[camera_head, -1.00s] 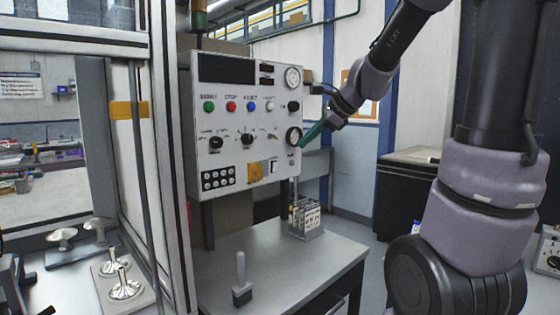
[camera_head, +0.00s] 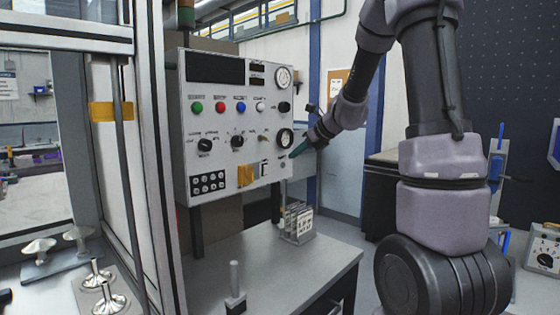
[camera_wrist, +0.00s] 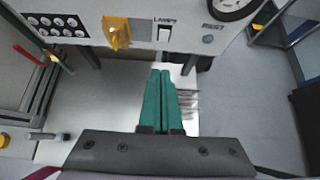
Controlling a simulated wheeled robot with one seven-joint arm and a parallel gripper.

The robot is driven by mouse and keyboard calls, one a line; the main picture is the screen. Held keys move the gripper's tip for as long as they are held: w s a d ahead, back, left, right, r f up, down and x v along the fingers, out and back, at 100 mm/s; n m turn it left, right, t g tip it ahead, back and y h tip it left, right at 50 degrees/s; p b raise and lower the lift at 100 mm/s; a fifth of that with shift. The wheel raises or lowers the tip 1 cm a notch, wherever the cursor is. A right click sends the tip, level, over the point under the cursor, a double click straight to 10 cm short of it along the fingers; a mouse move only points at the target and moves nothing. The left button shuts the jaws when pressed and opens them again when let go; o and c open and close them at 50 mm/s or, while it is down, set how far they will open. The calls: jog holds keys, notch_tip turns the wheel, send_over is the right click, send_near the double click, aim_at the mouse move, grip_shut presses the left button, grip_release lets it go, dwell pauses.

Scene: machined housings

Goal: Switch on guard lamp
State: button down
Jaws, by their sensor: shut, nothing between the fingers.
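The control panel (camera_head: 225,125) is an upright light-grey box. A white rocker switch under a "LAMPS" label (camera_wrist: 165,33) is on its lower edge in the wrist view; it shows small in the head view (camera_head: 264,169). I cannot tell which way the rocker is set. My gripper (camera_wrist: 164,72) has green fingers, shut together with nothing between them, pointing toward the panel just below the rocker in the wrist view. In the head view my gripper (camera_head: 293,155) is at the panel's lower right, below the lower gauge. Contact with the panel cannot be told.
A black socket block (camera_head: 208,183) is further left. Below are a grey table (camera_head: 275,265), a rack of plates (camera_head: 297,222) and an upright pin (camera_head: 235,285).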

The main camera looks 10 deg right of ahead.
aim_at(265, 165)
jog(key=shift+w+a+r+x, duration=0.15)
jog(key=shift+w+r+x, duration=0.15)
jog(key=shift+x, duration=1.75)
jog(key=shift+w+a+r+x, duration=0.15)
jog(key=shift+r+x, duration=0.3)
jog(key=shift+x, duration=1.6)
jog(key=shift+w+a+r+x, duration=0.1)
jog(key=shift+w+r+x, duration=0.2)
jog(key=shift+x, duration=1.8)
jog(key=shift+w+a+r, duration=0.25)
jog(key=shift+w+a, duration=0.15)
jog(key=shift+w, duration=0.1)
jog(key=shift+r, duration=0.1)
jog(key=shift+r, duration=0.75)
